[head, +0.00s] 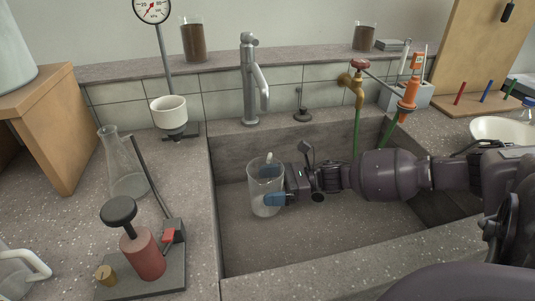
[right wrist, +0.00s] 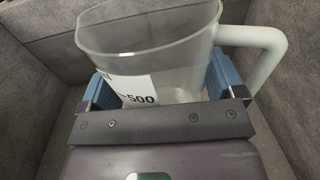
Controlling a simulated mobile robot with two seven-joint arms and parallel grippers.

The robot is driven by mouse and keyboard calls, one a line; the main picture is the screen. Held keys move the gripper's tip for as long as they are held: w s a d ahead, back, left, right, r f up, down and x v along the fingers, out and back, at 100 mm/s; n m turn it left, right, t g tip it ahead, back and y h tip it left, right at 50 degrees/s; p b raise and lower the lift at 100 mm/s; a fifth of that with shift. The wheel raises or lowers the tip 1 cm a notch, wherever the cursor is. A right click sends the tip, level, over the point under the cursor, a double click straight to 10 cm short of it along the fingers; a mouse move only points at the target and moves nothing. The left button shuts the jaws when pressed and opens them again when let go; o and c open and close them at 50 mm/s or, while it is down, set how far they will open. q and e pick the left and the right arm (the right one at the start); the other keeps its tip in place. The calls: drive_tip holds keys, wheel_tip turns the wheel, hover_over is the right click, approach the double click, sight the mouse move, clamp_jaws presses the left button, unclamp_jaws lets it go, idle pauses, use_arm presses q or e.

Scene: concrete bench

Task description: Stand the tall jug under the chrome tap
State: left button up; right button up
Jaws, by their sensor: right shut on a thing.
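The clear jug (head: 257,187) is inside the sink (head: 300,245), upright, below and slightly to the right of the chrome tap (head: 250,85). In the right wrist view the jug (right wrist: 150,55) shows a white label reading 500 and a pale handle (right wrist: 262,42) on the right. My right gripper (head: 273,186) comes in from the right and is shut on the jug's body, with a blue finger on either side (right wrist: 162,85). I cannot tell whether the jug's base touches the sink floor. My left gripper is not in view.
A brass tap (head: 357,92) with a green hose stands right of the chrome tap. Left of the sink are a glass flask (head: 123,165), a red-based press (head: 143,255), a white cup on a stand (head: 170,112) and another handled jug (head: 15,272). The sink's front floor is clear.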

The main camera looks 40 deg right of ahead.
wheel_tip(320, 180, down, 5)
drive_tip(key=shift+r+b, duration=0.15)
drive_tip(key=shift+b, duration=0.5)
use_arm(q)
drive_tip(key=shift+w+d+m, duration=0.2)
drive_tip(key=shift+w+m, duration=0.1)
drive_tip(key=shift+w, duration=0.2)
use_arm(e)
drive_tip(key=shift+r, duration=0.1)
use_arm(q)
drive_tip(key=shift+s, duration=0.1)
use_arm(e)
drive_tip(key=o, duration=0.7)
drive_tip(key=shift+f, duration=0.2)
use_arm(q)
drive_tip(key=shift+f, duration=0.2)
use_arm(e)
drive_tip(key=shift+r, duration=0.1)
